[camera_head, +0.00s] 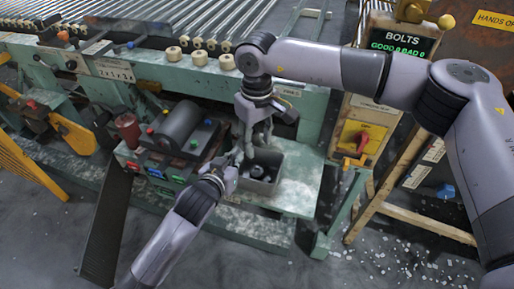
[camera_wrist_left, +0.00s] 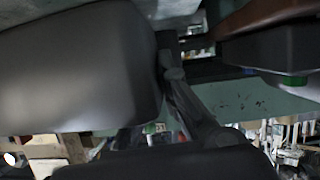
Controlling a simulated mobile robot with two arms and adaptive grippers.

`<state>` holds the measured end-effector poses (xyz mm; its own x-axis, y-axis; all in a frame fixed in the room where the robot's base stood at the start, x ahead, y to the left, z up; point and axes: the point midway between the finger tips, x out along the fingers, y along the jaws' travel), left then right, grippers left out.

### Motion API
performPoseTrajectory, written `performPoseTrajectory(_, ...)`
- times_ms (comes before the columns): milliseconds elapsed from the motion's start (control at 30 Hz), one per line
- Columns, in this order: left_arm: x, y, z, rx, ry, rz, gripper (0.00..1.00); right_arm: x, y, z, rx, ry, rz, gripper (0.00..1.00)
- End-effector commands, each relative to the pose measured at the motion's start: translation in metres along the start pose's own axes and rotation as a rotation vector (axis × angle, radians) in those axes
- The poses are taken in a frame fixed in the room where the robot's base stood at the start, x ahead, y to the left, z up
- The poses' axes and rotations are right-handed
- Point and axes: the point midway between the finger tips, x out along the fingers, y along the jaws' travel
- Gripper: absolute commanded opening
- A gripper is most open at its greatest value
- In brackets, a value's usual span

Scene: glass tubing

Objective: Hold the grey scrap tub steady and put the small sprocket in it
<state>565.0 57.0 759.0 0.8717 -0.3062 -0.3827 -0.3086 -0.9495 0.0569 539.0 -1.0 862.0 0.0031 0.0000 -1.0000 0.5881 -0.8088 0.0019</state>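The grey scrap tub (camera_head: 290,165) stands on the pale worn bench top in the head view, with dark small parts (camera_head: 257,172) inside. I cannot tell whether the small sprocket is among them. My left gripper (camera_head: 236,168) is at the tub's left wall; whether its fingers close on the wall is not clear. My right gripper (camera_head: 257,146) points down over the tub's back left part, its fingers apart; I make out nothing between them. The left wrist view is mostly filled by large dark shapes close to the camera, and the tub cannot be made out there.
Left of the tub stands a machine with a dark cylinder (camera_head: 180,125), coloured buttons and a red cup (camera_head: 127,128). A dark chute (camera_head: 106,230) slopes to the floor. A bolts panel (camera_head: 400,42) with a red switch stands right. Bench top right of the tub is clear.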

Motion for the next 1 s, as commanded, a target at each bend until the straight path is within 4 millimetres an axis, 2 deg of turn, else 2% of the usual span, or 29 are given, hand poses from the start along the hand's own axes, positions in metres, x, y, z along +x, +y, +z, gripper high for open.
performPoseTrajectory(267, -0.0001, 0.0004, -0.0004, 0.000, 0.001, 0.001, 0.00, -0.0026, 0.0000, 0.0002, 0.000, 0.000, 0.000, 0.40)
performPoseTrajectory(667, 0.0000, 0.0002, -0.0003, 0.000, 0.001, 0.000, 0.28, -0.0022, -0.0001, 0.0001, 0.000, 0.000, 0.000, 0.40)
performPoseTrajectory(1000, -0.0023, 0.0002, -0.0001, 0.000, 0.001, 0.000, 0.28, -0.0021, -0.0002, 0.0000, 0.000, 0.000, 0.000, 0.40)
